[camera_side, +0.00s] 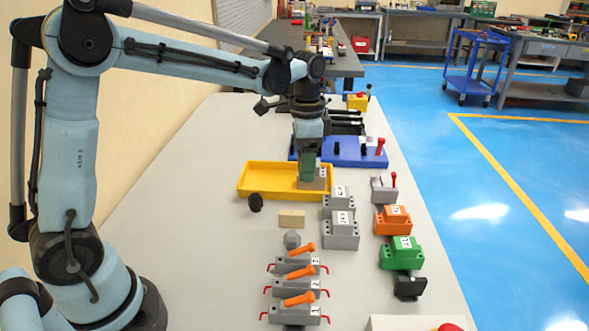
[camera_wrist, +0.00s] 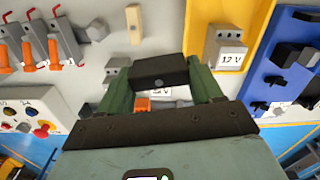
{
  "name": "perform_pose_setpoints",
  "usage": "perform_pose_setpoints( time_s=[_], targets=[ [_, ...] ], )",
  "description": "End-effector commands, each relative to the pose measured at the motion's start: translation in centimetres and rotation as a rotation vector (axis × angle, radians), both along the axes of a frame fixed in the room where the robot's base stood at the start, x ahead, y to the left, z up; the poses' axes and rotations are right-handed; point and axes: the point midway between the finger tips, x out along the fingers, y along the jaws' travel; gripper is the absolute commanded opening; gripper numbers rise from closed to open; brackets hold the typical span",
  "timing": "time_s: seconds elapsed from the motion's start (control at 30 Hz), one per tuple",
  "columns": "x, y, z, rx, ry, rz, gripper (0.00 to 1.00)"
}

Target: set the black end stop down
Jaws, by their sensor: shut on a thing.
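My gripper (camera_wrist: 162,85) is shut on the black end stop (camera_wrist: 160,72), a dark block held crosswise between the two green fingertips in the wrist view. In the side view my gripper (camera_side: 308,178) points down by the right end of the yellow tray (camera_side: 246,178). The end stop cannot be made out there. In the wrist view the stop covers part of the table and the grey blocks behind it. Whether it touches anything below cannot be told.
Grey blocks (camera_side: 341,232), an orange block (camera_side: 392,220) and a green block (camera_side: 401,254) stand nearby. The blue board (camera_side: 372,155) lies behind. Orange-handled clamps (camera_side: 296,288) stand in front. Clear table lies left of the clamps.

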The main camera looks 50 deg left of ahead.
Motion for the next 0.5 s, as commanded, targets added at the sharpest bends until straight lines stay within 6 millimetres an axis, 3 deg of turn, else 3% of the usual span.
perform_pose_setpoints(
  time_s=[0.27,0.5],
  targets=[
    [0.6,1.3,-0.3,0.000,0.000,-0.147,0.36],
    [1.7,5.5,-2.9,0.000,0.000,-0.148,0.36]
  ],
)
